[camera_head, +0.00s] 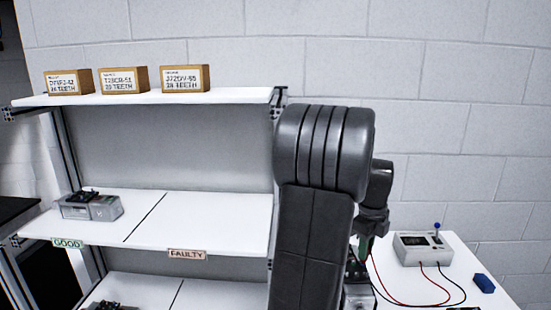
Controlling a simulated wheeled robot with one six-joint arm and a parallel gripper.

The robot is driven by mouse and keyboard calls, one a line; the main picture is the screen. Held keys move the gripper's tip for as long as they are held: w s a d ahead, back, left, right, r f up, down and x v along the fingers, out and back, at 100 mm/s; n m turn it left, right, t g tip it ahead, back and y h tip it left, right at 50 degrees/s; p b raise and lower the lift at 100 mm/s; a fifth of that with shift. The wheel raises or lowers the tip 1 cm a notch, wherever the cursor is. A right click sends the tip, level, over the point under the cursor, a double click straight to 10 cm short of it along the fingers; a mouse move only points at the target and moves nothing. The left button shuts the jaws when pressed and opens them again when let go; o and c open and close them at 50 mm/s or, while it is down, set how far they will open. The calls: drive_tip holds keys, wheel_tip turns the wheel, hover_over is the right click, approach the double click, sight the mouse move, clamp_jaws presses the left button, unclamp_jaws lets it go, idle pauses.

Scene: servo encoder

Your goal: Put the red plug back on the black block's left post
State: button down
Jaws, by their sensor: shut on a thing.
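My gripper (366,241) is partly hidden behind my own dark arm, at the left end of the right-hand table. It points down, shut on what seems to be the red plug, just above the black block (353,270). The plug itself is too small and covered to make out. A red lead (402,302) runs from the grey tester (424,248) across the table and up toward my gripper. The black block sits on a grey unit, and my arm hides its left side, so I cannot see the left post.
A black lead (451,304) also leaves the tester. A blue piece (484,283) lies at the table's right. The shelf (205,220) on the left holds a grey servo unit (88,206) above the GOOD label; its FAULTY side is bare. Three boxes (124,80) stand on top.

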drive_tip(key=shift+r+p, duration=2.1)
drive_tip(key=shift+r, duration=0.4)
drive_tip(key=shift+f, duration=0.1)
